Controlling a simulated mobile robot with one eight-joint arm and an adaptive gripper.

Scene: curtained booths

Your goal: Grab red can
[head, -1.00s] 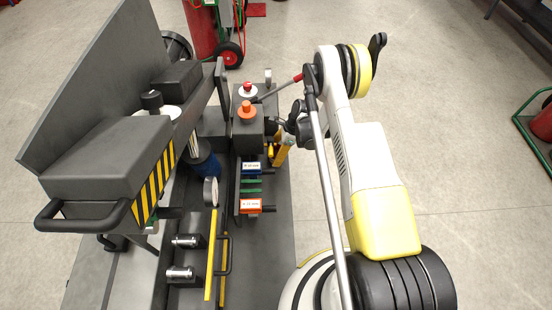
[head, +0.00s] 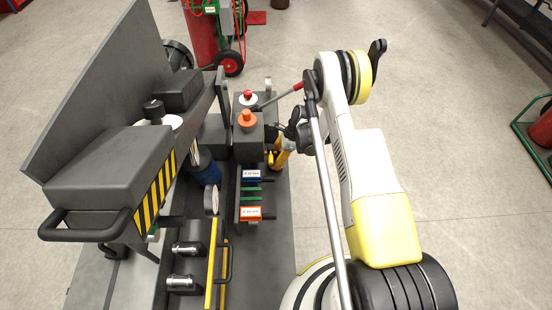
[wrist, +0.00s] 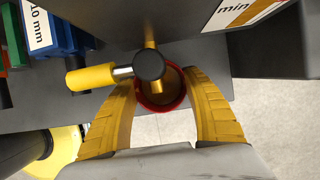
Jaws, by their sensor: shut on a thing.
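A red can (wrist: 180,105) shows as a round red rim with a darker inside in the wrist view. My gripper (wrist: 164,108) has its two yellow fingers on either side of this rim and is shut on it. A black knob and a yellow handle cover part of the can from above. In the head view my gripper (head: 281,154) is low beside the right side of the bench machine. I cannot make out the can there.
A yellow handle (wrist: 90,78) with a black knob (wrist: 149,65) lies close to the fingers. Blue (head: 251,175) and orange (head: 250,214) labelled blocks sit nearby on the bench. A dark box with an orange knob (head: 247,118) stands behind.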

